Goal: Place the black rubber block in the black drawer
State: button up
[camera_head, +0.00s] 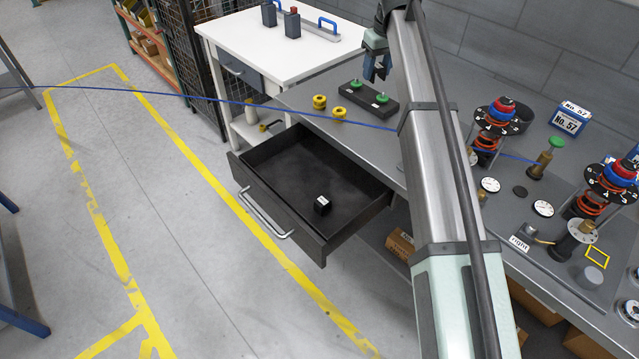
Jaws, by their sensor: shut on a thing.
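A small black block (322,206) with a white mark lies on the floor of the open black drawer (262,208), towards the drawer's front right. Whether it is rubber cannot be told. My gripper (375,74) is at the top centre, above the grey bench and well apart from the drawer. Its bluish fingers point down, just behind the black plate with green knobs (368,98). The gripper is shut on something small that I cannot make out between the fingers. My arm hides part of the bench.
A blue cable (240,101) stretches across the scene above the drawer's back. Red-and-blue knob stacks (499,112), gauges and a blue-and-white box (569,118) crowd the right side. The drawer's remaining floor is clear.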

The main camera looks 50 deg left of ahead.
jog(key=s+a+n, duration=0.2)
jog(key=s+a, duration=0.2)
jog(key=s, duration=0.6)
jog(key=s+a+n, duration=0.2)
jog(key=s+a, duration=0.2)
jog(key=s, duration=0.6)
send_over(301, 175)
notch_tip(301, 175, down, 18)
jog(key=shift+g, duration=0.3)
jog(key=shift+d+f, duration=0.15)
jog(key=shift+f, duration=2.6)
jog(key=shift+d+f, duration=0.15)
jog(key=shift+f, duration=2.6)
jog(key=shift+f, duration=0.15)
jog(key=o, duration=1.1)
jog(key=shift+c, duration=0.2)
notch_tip(301, 175, up, 12)
jog(key=d, duration=0.1)
jog(key=shift+d, duration=0.4)
